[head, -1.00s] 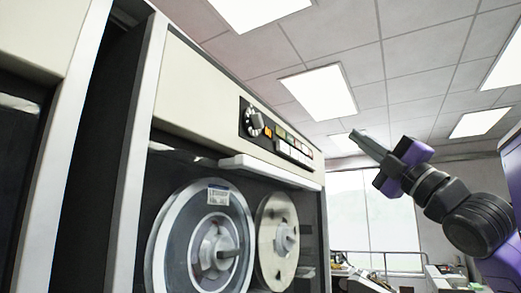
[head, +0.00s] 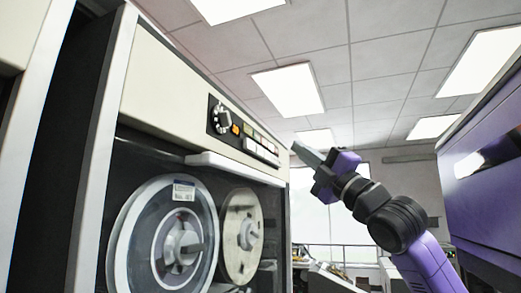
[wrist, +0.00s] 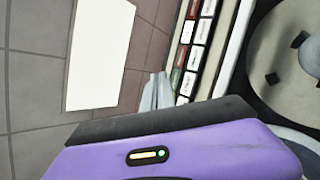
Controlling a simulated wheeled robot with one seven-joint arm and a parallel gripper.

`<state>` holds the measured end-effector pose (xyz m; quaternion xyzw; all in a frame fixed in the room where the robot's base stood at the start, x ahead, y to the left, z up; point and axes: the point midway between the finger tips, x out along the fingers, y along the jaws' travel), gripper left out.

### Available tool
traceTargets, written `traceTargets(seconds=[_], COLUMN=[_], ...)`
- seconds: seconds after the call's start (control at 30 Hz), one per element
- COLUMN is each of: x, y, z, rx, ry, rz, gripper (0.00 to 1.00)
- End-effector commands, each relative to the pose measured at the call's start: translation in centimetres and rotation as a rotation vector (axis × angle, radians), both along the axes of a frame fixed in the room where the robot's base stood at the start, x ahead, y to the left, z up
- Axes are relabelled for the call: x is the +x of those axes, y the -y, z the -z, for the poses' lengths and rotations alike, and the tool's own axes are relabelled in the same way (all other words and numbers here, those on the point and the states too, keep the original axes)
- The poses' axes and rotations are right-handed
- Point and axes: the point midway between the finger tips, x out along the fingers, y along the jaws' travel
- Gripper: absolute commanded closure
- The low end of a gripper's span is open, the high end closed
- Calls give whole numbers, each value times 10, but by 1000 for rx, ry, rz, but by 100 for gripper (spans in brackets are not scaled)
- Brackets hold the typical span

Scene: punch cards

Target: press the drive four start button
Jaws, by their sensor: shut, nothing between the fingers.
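The tape drive (head: 150,75) stands at the left in the head view, with a cream top panel. Its button row (head: 262,144) lies right of a round dial and an orange light. In the wrist view the button row (wrist: 193,45) shows white, red and green keys; their labels are too small to read, so I cannot tell which is start or whether this is drive four. My gripper (head: 297,148) is shut and empty, just right of the row's right end in the head view. Its fingertips (wrist: 157,90) appear left of the keys in the wrist view, apparently not touching.
Two tape reels (head: 240,235) sit below a pale protruding ledge (head: 235,168) under the panel. A large purple and dark body (head: 490,190) fills the right side of the head view. A window (head: 340,215) and desks are behind.

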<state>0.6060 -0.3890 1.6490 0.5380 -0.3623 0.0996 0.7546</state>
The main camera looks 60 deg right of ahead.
Motion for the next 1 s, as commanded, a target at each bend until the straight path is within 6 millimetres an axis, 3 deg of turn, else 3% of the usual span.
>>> traceTargets(seconds=[0.2,0.43,1.0], x=[30,52,59], y=[-2,-4,-5], z=[-1,0,0], rx=[3,3,1], ry=[0,0,0], rz=[-3,-2,-1], gripper=[100,100,100])
